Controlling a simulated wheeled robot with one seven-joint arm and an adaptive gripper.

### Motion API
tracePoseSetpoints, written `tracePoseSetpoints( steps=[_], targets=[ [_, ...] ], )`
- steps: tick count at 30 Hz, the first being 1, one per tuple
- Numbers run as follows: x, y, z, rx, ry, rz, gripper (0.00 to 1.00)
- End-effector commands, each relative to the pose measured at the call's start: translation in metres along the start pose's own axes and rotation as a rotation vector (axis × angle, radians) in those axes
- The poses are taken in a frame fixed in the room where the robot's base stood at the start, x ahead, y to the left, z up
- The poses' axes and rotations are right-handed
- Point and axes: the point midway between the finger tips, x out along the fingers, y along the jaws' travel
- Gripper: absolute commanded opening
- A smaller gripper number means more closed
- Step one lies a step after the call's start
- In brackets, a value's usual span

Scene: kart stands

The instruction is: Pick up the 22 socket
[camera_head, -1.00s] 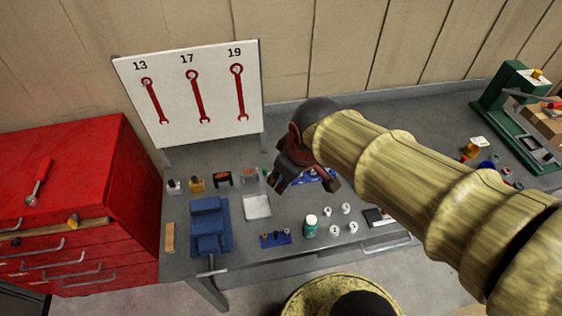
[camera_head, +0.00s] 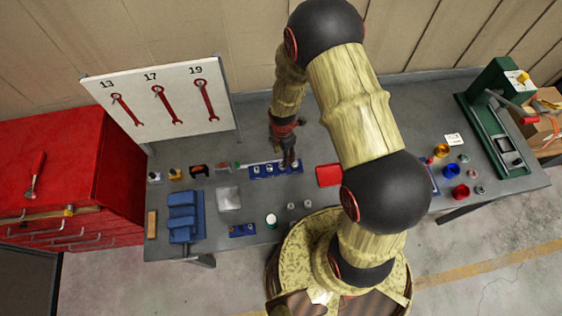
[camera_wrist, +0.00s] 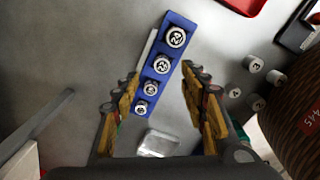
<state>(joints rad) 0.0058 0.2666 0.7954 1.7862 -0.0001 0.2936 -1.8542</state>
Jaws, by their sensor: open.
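A blue socket rail (camera_head: 276,172) lies on the grey bench in front of the wrench board. It also shows in the wrist view (camera_wrist: 184,19), with several silver sockets standing in it in a row of falling size. The largest socket (camera_wrist: 175,37), at the far end, has a marking that looks like 22. Smaller sockets (camera_wrist: 161,63) (camera_wrist: 150,88) follow towards the gripper, their numbers hard to read. My gripper (camera_head: 287,163) is above the right part of the rail. In the wrist view my gripper (camera_wrist: 160,75) is open and empty, its fingers on either side of the rail.
Small numbered cylinders (camera_wrist: 253,64) stand right of the rail. A red tray (camera_head: 329,175) lies to its right, a pale tray (camera_head: 228,198) to its left. A bottle (camera_head: 271,220) stands nearer. The wrench board (camera_head: 160,98) rises behind left; a green press (camera_head: 493,115) stands far right.

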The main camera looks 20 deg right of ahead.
Motion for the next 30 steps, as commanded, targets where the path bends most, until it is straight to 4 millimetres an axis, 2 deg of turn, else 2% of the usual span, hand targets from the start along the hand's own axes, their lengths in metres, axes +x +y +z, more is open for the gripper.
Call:
tracePoseSetpoints(
  steps=[1, 3, 8, 18, 25, 30],
  targets=[
    [0.010, -0.001, 0.000, -0.001, 0.001, -0.002, 0.44],
    [0.018, -0.001, 0.000, 0.000, 0.000, -0.002, 0.44],
    [0.027, -0.001, -0.001, 0.001, 0.000, -0.001, 0.44],
    [0.071, -0.003, -0.003, 0.002, 0.000, 0.000, 0.44],
    [0.070, -0.003, -0.003, 0.003, 0.000, 0.001, 0.44],
    [0.070, -0.003, -0.003, 0.003, 0.000, 0.000, 0.35]
  ],
)
